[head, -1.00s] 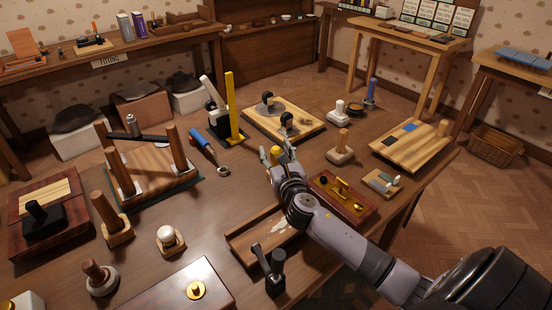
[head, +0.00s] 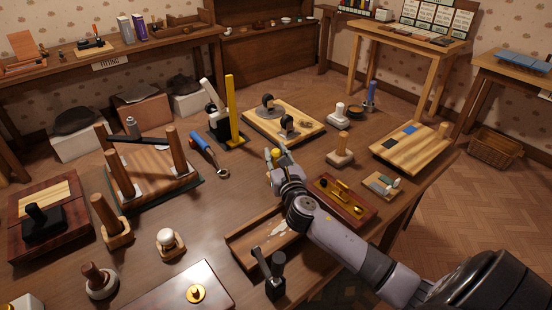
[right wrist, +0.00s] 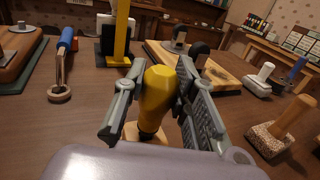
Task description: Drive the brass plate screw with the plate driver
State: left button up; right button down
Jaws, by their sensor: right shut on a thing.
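My right gripper (head: 279,158) is shut on a yellow handle, which I take to be the plate driver (right wrist: 157,95). In the right wrist view the handle stands nearly upright between the two fingers, its dark lower part above a small light wooden base (right wrist: 133,131). In the head view only a bit of yellow (head: 275,153) shows beside the fingers. A red-brown board with brass parts (head: 357,212) lies right of my right forearm. A round brass piece (head: 195,293) sits on a flat panel at the front. I cannot tell which holds the plate screw. My left gripper is not in view.
A shallow tray (head: 239,246) lies in front.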

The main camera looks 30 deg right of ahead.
notch_tip(320, 180, up, 20)
jog(key=p, duration=0.4)
dwell(1.0)
jog(key=s+d+m+g+h+p, duration=0.55)
jog(key=s+m+g+p, duration=0.35)
jog(key=s, duration=0.3)
jog(key=s+d+m+g+h+p, duration=0.5)
jog(key=s+m+g+h+p, duration=0.25)
jog(key=s+g, duration=0.4)
notch_tip(320, 180, down, 9)
jog(key=b, duration=0.3)
jog(key=shift+f+t+y, duration=0.15)
jog(key=shift+t+y, duration=0.2)
jog(key=shift+y, duration=0.05)
dwell(0.4)
